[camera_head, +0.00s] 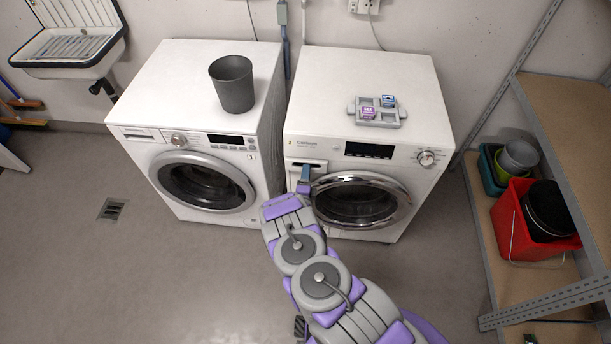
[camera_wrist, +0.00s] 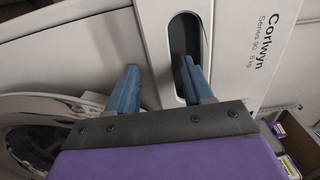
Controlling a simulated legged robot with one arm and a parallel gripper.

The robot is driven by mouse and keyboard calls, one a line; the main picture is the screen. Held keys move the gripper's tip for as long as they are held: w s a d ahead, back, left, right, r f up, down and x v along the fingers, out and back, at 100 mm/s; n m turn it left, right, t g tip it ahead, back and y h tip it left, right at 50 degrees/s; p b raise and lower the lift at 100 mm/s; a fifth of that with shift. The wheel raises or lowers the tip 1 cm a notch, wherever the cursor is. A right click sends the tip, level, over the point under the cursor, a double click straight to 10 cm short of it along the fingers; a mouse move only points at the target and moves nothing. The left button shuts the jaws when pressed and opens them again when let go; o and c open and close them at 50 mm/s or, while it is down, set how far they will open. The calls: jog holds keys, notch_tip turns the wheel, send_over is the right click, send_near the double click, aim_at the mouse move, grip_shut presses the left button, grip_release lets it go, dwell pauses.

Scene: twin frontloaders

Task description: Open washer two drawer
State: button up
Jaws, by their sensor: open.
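The right washer (camera_head: 361,95) is white and carries a drawer (camera_head: 303,162) at the upper left of its front. The wrist view shows that drawer's front (camera_wrist: 158,30) close up, with a dark oval handle recess (camera_wrist: 184,32). My gripper (camera_head: 304,178) is at the drawer, just left of the round door. In the wrist view my gripper (camera_wrist: 158,78) is open and empty. One blue finger overlaps the recess and seems to reach into it; the other is beside it, over the pale front. I cannot tell whether either finger touches, or whether the drawer is slightly out.
The right washer's chrome-ringed door (camera_head: 361,200) is close beside my gripper. A left washer (camera_head: 190,80) stands alongside with a grey bin (camera_head: 232,84) on top. A grey tray (camera_head: 377,120) with small boxes sits on the right washer. A shelf (camera_head: 575,110) stands right. Floor in front left is clear.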

jog(key=shift+w, duration=0.15)
jog(key=shift+c, duration=0.3)
grip_shut()
dwell(0.3)
